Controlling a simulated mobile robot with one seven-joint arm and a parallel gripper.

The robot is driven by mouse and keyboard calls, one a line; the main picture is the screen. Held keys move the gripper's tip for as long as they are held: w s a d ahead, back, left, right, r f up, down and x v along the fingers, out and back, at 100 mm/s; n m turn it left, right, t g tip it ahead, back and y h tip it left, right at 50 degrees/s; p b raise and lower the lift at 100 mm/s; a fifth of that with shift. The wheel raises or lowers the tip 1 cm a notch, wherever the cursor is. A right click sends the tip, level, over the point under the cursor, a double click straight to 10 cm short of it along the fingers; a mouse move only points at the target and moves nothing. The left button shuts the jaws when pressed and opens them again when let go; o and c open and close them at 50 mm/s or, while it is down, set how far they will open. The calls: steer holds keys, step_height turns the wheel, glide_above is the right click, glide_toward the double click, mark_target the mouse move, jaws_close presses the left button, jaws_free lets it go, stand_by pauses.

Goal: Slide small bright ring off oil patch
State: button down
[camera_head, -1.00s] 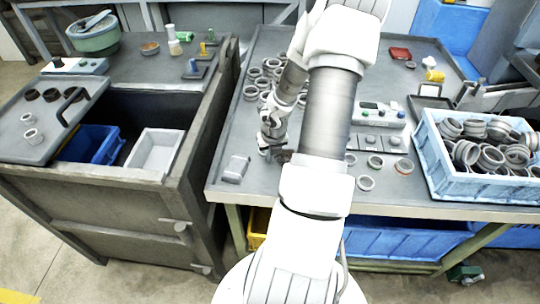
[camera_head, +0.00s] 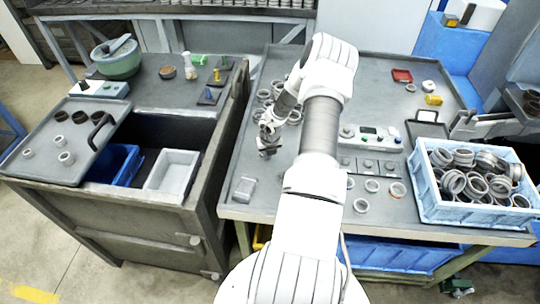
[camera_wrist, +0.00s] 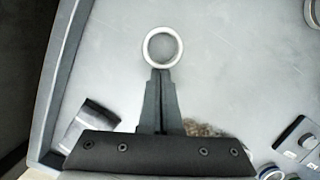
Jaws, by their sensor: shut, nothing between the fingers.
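The small bright ring (camera_wrist: 149,58) lies flat on the grey tabletop in the wrist view, right at the tips of my gripper (camera_wrist: 160,73). The fingers are shut together with nothing between them, and the tips appear to touch the ring's near edge. A brown oil patch (camera_wrist: 205,130) shows behind the fingertips, partly hidden by the gripper body; the ring lies clear of its visible part. In the head view my gripper (camera_head: 267,154) points down at the table's left part, and I cannot make out the small ring there.
A grey block (camera_head: 244,190) lies near the table's front left corner; it also shows in the wrist view (camera_wrist: 90,125). Several rings (camera_head: 265,95) lie farther back. A control panel (camera_head: 372,139) and a blue crate of rings (camera_head: 470,213) stand to the right.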

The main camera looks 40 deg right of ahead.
steer(key=shift+w+d+p, duration=0.35)
steer(key=shift+w+d, duration=0.05)
steer(key=shift+w, duration=0.3)
steer(key=shift+w+d+p, duration=0.35)
steer(key=shift+w+d, duration=0.05)
steer(key=shift+w, duration=0.25)
